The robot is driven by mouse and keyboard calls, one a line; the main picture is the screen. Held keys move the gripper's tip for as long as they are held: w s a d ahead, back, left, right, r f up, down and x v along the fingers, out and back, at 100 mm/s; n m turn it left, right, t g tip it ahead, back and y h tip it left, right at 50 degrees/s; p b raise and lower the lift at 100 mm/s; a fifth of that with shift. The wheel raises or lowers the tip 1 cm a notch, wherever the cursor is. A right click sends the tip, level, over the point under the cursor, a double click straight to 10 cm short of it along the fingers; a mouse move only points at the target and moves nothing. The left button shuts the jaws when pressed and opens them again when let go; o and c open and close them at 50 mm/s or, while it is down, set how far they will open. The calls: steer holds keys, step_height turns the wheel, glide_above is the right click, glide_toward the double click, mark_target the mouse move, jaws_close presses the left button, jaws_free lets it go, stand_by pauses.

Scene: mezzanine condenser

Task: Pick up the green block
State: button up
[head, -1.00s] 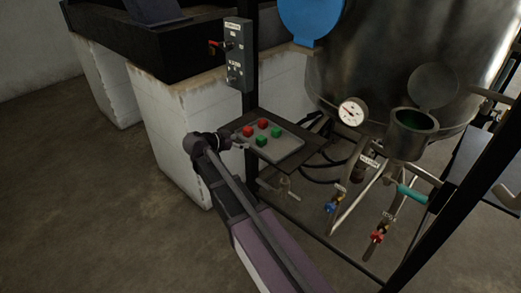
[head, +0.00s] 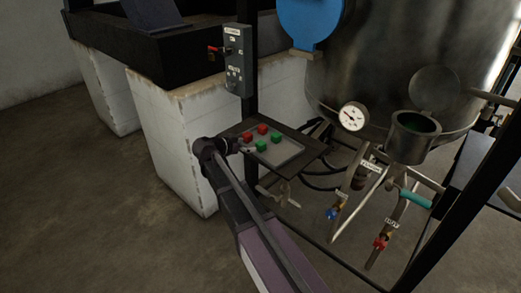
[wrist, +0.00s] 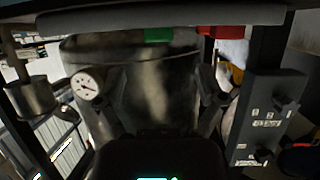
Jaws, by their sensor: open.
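Two green blocks sit on the small tray shelf (head: 291,152) in the head view. One green block (head: 261,145) is nearer me and the other green block (head: 275,133) is farther right. Two red blocks, one on the left (head: 248,137) and one behind (head: 262,129), sit close by. My gripper (head: 243,147) is open at the shelf's left edge, just left of the near green block and apart from it. In the wrist view a green block (wrist: 158,35) and a red block (wrist: 220,32) show near the top edge. Which green block this is, I cannot tell.
A switch box (head: 238,60) on a black post stands behind the shelf. A large metal tank (head: 385,65) with a gauge (head: 353,116) stands to the right. Valves and pipes (head: 380,242) are below it. Open floor (head: 110,215) lies to the left.

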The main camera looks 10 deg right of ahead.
mark_target(260, 143)
steer(key=shift+b+x, duration=0.5)
steer(key=shift+x, duration=1.45)
steer(key=shift+b+x, duration=0.9)
steer(key=shift+x, duration=1.7)
steer(key=shift+s, duration=0.1)
steer(key=c, duration=1.2)
